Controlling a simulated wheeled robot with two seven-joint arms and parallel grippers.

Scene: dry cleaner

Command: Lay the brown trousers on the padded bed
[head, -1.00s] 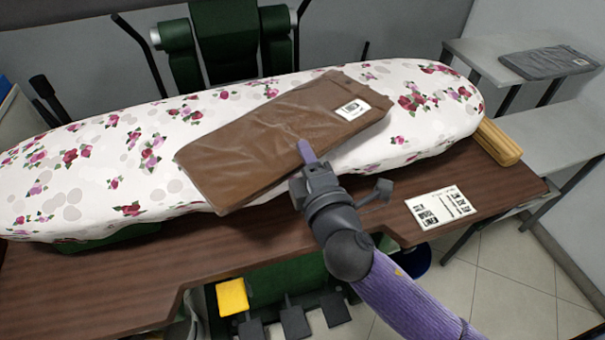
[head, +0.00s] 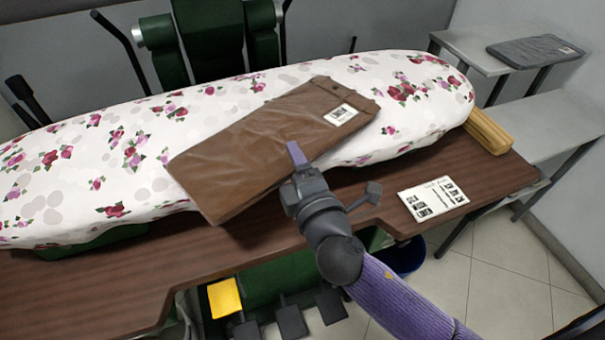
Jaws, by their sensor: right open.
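The folded brown trousers (head: 255,150), with a white label near the upper right end, lie flat and slantwise on the padded bed (head: 80,165). The bed has a white cover with pink and red flowers. The lower left corner of the trousers reaches the bed's front edge and hangs slightly over it. My right gripper (head: 297,158) is at the front edge of the trousers, open, with a purple fingertip against or just over the cloth; I cannot tell if it touches. My left gripper is not in view.
A brown wooden table (head: 100,290) carries the bed. A printed card (head: 433,199) and a yellow wooden block (head: 488,131) lie at its right. Folded grey trousers (head: 535,51) lie on a grey shelf (head: 462,47). Pedals and a yellow pad (head: 224,298) sit below.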

